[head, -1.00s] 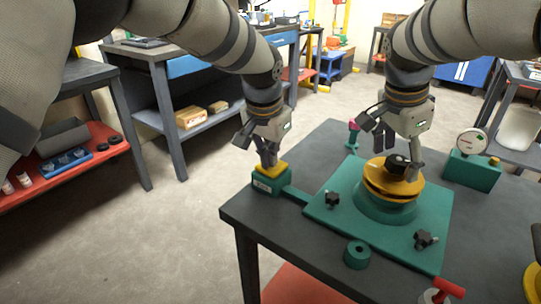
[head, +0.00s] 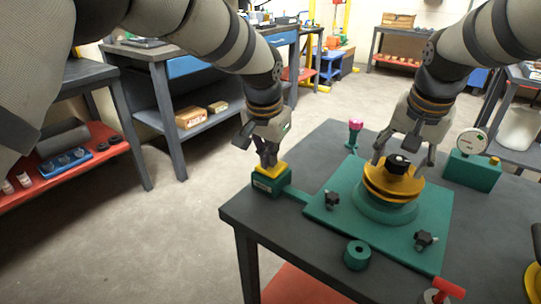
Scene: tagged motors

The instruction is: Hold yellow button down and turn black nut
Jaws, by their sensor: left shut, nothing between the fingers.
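The yellow button (head: 277,171) sits on a small green box (head: 268,186) at the table's left corner. My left gripper (head: 268,164) is shut and points down, its fingertips at the button's top and seemingly touching it. How far the button is pressed is hard to tell. The black nut (head: 398,163) sits on top of the yellow round hub (head: 393,187) on the green base. My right gripper (head: 403,162) is open above the hub, with fingers apart on either side of the nut. I cannot tell whether they touch it.
The green base plate (head: 320,213) carries black-knobbed clamps (head: 425,239). A green ring (head: 357,254) lies in front of it. A gauge on a green box (head: 472,160) stands at right, and a pink-topped post (head: 355,132) behind. A red-handled item (head: 447,287) is at the front edge.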

